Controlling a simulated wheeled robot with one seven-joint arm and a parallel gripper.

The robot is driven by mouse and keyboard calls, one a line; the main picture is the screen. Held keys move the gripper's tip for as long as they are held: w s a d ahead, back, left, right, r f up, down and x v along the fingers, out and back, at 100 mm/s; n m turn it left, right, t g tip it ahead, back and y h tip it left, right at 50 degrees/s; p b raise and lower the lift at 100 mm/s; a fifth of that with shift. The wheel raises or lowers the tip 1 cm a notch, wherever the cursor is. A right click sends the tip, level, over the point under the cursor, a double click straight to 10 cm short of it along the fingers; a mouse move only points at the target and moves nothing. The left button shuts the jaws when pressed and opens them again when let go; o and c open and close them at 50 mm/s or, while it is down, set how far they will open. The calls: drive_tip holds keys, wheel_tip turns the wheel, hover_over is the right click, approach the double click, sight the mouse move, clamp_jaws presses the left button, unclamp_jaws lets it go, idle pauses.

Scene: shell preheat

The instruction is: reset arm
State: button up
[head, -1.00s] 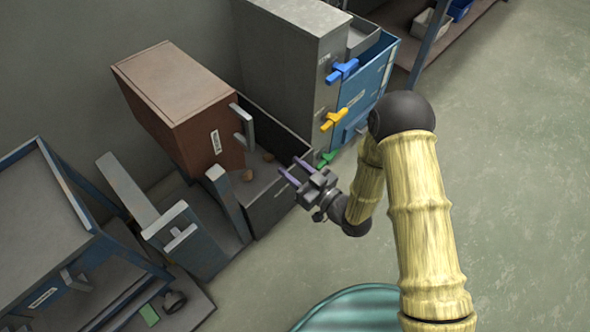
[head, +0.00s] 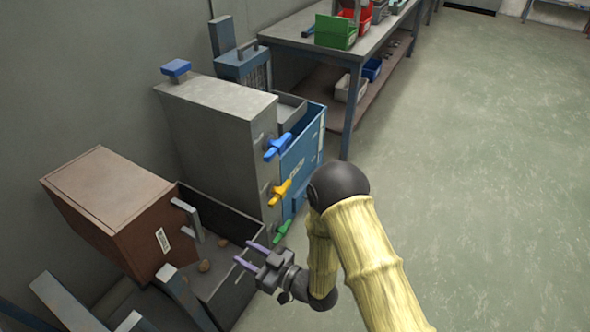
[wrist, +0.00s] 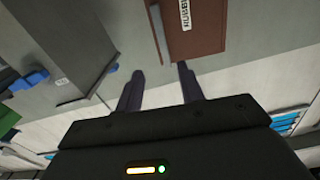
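My gripper (head: 251,255) is open and empty, its two purple fingers spread apart, beside the dark open bin at the lower middle of the head view. My arm is bent, with its elbow to the right. In the wrist view my gripper (wrist: 158,85) shows both fingers apart with nothing between them. The brown box (head: 105,205) with a grey handle and a white label stands left of my gripper. It also shows in the wrist view (wrist: 195,35).
The dark open bin (head: 228,284) holds small brown lumps. A grey cabinet (head: 212,130) has blue, yellow and green handles; a blue bin (head: 302,160) adjoins it. A workbench (head: 335,48) with coloured bins stands behind. The floor (head: 480,170) at right is clear.

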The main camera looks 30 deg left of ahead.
drive_tip(key=w+d+r+m+t+h, duration=0.25)
drive_tip(key=w+d+h, duration=0.2)
drive_tip(key=w, duration=0.55)
drive_tip(key=w+d+r+m+t+h, duration=0.2)
drive_tip(key=w+d+r+m+h, duration=0.15)
drive_tip(key=d, duration=0.75)
drive_tip(key=w+d+r+m+t+h, duration=0.2)
drive_tip(key=w+d+h, duration=0.3)
drive_tip(key=d, duration=0.7)
drive_tip(key=s+d+r+m+g+h, duration=0.2)
drive_tip(key=s+d+r+m+h, duration=0.15)
drive_tip(key=s+d, duration=0.4)
drive_tip(key=s+d+r+m+g+h, duration=0.25)
drive_tip(key=s+d+m, duration=0.2)
drive_tip(key=d, duration=0.55)
wheel_tip(320, 180, up, 18)
drive_tip(key=s+y+p, duration=0.1)
drive_tip(key=p, duration=1.6)
drive_tip(key=shift+f+g, duration=0.25)
drive_tip(key=shift+g, duration=0.05)
drive_tip(key=shift+s, duration=0.1)
